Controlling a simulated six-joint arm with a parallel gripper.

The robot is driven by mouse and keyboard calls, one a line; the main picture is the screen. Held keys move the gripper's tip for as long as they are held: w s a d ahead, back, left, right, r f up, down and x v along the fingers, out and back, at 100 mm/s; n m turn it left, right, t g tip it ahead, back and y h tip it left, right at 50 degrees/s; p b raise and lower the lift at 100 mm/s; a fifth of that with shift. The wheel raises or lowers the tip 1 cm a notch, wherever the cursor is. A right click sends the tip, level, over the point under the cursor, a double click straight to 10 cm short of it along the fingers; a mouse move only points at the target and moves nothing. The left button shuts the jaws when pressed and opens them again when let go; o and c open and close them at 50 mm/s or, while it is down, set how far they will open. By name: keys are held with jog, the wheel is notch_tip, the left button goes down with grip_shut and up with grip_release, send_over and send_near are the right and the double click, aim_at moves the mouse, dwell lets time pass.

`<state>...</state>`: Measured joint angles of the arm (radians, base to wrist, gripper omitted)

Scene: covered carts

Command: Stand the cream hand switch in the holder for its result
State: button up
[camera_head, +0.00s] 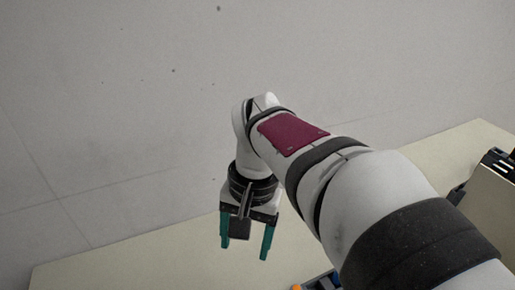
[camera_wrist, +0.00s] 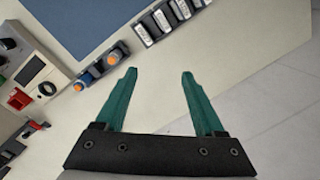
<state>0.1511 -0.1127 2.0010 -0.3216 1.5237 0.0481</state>
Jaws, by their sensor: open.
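My gripper (camera_head: 245,250) hangs pointing down above the pale table in the head view, its teal fingers apart. In the wrist view my gripper (camera_wrist: 160,72) is open with nothing between the fingers, over bare tabletop. I cannot make out the cream hand switch for certain in either view. A row of dark holders with pale inserts (camera_wrist: 160,20) lies beyond the fingertips at the top of the wrist view. Which holder belongs to a result cannot be told.
A cream box with a small screen (camera_wrist: 38,70) is at the left of the wrist view. Two orange-topped pieces (camera_wrist: 86,78) sit by a large blue panel (camera_wrist: 85,22). Small red parts lie lower left. The pale tabletop (camera_wrist: 230,50) is clear toward its right edge.

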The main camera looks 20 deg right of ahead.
jog(key=w+d+f+m, duration=0.2)
jog(key=w+d, duration=0.7)
jog(key=w+d+f+m, duration=0.2)
jog(key=w+d+m, duration=0.1)
jog(key=w+d, duration=0.65)
jog(key=d+f+m, duration=0.1)
jog(key=d+f, duration=0.3)
jog(key=w+d+f+m+h, duration=0.1)
jog(key=d+f, duration=0.4)
jog(key=d+f+m, duration=0.1)
jog(key=d+f, duration=0.3)
jog(key=shift+w+d+f+m, duration=0.35)
jog(key=shift+d+f+m, duration=0.05)
notch_tip(320, 180, down, 6)
jog(key=shift+f, duration=0.1)
jog(key=shift+w, duration=0.1)
grip_shut()
